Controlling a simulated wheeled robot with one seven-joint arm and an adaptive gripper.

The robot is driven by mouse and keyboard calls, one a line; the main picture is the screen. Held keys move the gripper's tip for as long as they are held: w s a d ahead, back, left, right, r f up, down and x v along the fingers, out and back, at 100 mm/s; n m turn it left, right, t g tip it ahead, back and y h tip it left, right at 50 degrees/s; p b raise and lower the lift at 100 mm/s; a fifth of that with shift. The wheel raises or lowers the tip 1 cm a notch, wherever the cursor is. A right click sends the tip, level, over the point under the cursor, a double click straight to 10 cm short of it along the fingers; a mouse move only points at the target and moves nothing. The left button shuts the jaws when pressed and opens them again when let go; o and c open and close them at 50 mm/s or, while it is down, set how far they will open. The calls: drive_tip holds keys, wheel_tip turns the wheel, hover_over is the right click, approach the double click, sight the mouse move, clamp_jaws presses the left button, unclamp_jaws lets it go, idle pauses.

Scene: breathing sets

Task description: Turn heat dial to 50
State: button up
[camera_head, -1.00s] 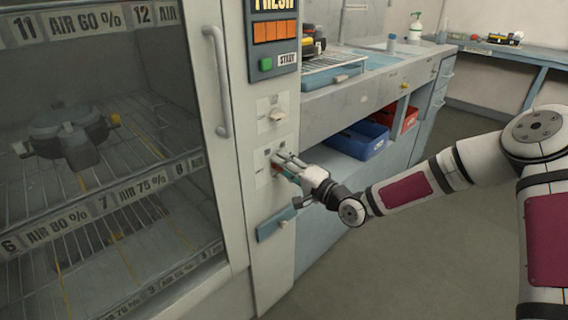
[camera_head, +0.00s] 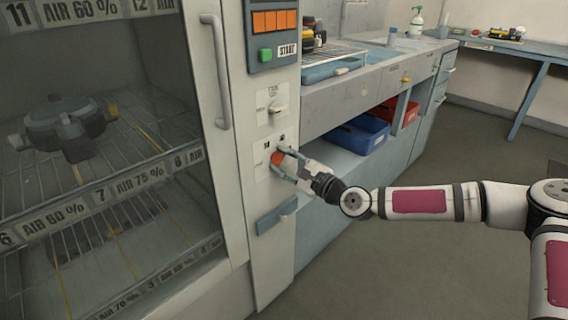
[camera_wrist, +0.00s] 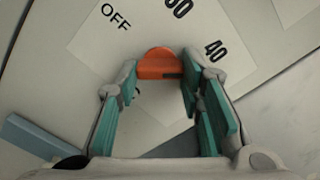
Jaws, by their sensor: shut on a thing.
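The heat dial (camera_head: 277,158) is an orange knob on a white plate on the narrow control column right of the glass door. It also shows in the wrist view (camera_wrist: 160,64), between the fingertips. Printed marks around it include "OFF", "40" and a number cut off at the top edge; another mark is mostly hidden. My gripper (camera_head: 281,160) reaches in from the right, with its teal-padded fingers on either side of the dial. In the wrist view my gripper (camera_wrist: 161,72) is shut on the dial. The dial's exact setting cannot be told.
Above the dial is another plate with a pale switch (camera_head: 279,108), and higher a panel with a green start button (camera_head: 265,54). A vertical door handle (camera_head: 217,72) stands to the left. A blue block (camera_head: 275,215) juts out below. Open floor lies to the right.

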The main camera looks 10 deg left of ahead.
drive_tip(key=m, duration=0.4)
drive_tip(key=shift+f+m, duration=0.1)
drive_tip(key=shift+m, duration=0.3)
drive_tip(key=shift+s+m+p, duration=0.1)
drive_tip(key=shift+m+p, duration=0.55)
drive_tip(key=shift+m, duration=1.55)
drive_tip(key=shift+a+f, duration=0.1)
drive_tip(key=o, duration=1.2)
drive_tip(key=shift+c, duration=0.2)
drive_tip(key=v, duration=1.2)
